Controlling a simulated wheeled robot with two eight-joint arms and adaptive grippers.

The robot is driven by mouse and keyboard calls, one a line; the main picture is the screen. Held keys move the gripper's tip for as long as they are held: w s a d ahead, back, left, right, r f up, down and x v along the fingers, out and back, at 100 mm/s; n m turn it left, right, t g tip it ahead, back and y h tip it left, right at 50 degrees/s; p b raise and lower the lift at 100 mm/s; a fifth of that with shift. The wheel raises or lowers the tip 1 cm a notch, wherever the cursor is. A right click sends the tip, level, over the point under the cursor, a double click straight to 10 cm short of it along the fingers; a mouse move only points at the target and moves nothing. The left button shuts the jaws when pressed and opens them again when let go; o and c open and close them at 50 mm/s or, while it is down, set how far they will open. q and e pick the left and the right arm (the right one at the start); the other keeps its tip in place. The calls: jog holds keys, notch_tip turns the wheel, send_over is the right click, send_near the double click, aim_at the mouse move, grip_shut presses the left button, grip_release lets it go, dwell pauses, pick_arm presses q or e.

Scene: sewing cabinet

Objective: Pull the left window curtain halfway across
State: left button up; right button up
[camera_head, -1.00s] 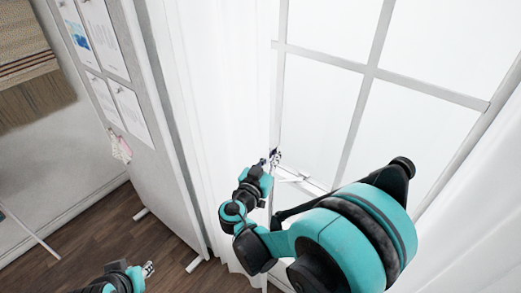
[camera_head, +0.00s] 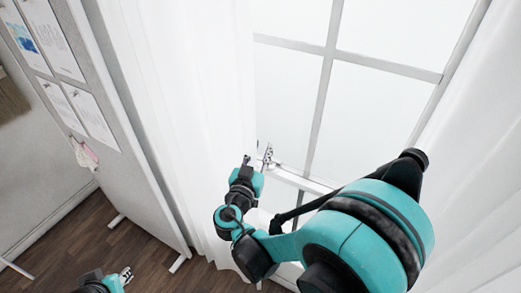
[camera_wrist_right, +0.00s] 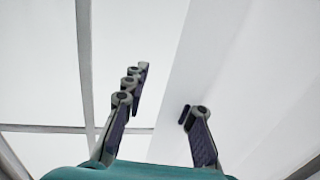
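The left window curtain (camera_head: 185,110) is a white sheer cloth hanging at the left side of the window (camera_head: 295,90). It also shows as a pale sheet in the right wrist view (camera_wrist_right: 235,75). My right gripper (camera_head: 257,160) is at the curtain's right edge, low on the window. In the wrist view its fingers (camera_wrist_right: 163,92) are spread apart, one over the glass and one over the curtain.
A grey board (camera_head: 115,120) with pinned papers stands left of the curtain on feet. Another white curtain (camera_head: 475,150) hangs at the right. A white sill (camera_head: 300,180) lies behind my right gripper. Dark wooden floor (camera_head: 65,230) is open at lower left.

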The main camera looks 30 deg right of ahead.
jog(key=v, duration=1.2)
dwell(0.4)
jog(key=s+d+f+n+g+y+b, duration=0.1)
jog(key=d+f+n+g+y+b, duration=0.2)
jog(key=f, duration=0.5)
jog(key=s+d+f+n+g+y+b, duration=0.1)
jog(key=s+f+n+g+y+b, duration=0.2)
jog(key=f, duration=0.6)
jog(key=s+a+f+n+y+b, duration=0.2)
jog(key=a+f+y+b, duration=0.1)
jog(key=a+y+b, duration=0.2)
jog(key=shift+s+a+f+n+y+b, duration=0.2)
jog(key=shift+a+f+n+y+b, duration=0.15)
jog(key=shift+y+b, duration=0.55)
jog(key=shift+d+f, duration=0.1)
